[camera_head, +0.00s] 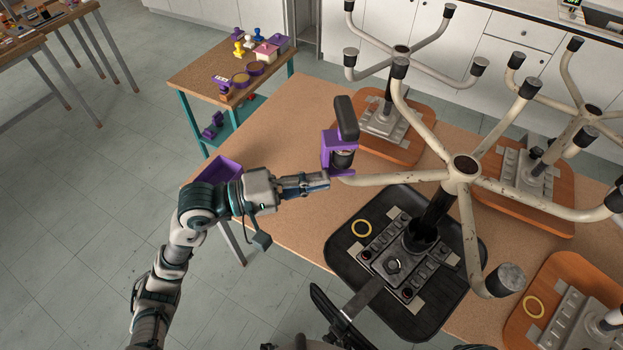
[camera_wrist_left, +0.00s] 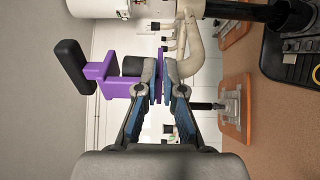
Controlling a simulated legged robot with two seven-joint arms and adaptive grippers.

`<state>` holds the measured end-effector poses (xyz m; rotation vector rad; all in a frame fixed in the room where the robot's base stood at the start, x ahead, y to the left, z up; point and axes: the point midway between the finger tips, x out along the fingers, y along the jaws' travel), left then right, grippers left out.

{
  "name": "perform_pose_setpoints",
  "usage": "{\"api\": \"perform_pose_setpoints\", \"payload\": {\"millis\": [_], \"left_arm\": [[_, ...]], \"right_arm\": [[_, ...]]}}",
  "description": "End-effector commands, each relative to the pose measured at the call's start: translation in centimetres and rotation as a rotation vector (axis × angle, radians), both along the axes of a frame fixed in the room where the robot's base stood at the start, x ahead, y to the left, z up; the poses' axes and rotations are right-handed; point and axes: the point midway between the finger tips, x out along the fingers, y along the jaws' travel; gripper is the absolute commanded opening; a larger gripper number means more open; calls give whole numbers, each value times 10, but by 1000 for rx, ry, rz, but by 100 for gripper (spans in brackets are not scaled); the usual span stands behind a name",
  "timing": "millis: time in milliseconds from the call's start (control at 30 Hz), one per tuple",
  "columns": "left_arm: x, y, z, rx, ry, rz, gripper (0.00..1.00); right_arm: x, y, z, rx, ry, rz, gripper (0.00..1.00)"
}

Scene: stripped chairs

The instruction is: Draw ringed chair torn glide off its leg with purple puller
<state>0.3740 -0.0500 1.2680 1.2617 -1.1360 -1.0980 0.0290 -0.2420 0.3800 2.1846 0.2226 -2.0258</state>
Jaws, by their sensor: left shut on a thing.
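My left gripper (camera_head: 318,182) is shut on the purple puller (camera_head: 328,150), which has a black handle (camera_head: 346,118). The wrist view shows the fingers (camera_wrist_left: 163,88) closed on a purple part of the puller (camera_wrist_left: 120,82). An upturned chair with a black seat (camera_head: 345,262) lies on the table; a yellow ring (camera_head: 361,228) is on that seat. One cream leg (camera_head: 395,179) runs left to the puller. A dark glide (camera_head: 343,160) shows within the puller at this leg's end; its tear and exact seating cannot be made out. My right gripper is not seen.
Other upturned chairs with orange seats (camera_head: 545,215) crowd the table (camera_head: 285,130); the front right one has a yellow ring (camera_head: 534,306). A purple bin (camera_head: 222,168) is at the table's left edge. A side stand (camera_head: 200,72) holds stamps. Floor at left is clear.

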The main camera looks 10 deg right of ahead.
Motion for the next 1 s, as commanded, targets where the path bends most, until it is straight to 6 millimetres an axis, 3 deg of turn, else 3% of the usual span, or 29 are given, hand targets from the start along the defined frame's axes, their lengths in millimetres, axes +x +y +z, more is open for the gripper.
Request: {"api": "perform_pose_setpoints", "payload": {"millis": [1000], "left_arm": [[0,-2,1,-2,-1,0,0]], "right_arm": [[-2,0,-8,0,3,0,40]]}}
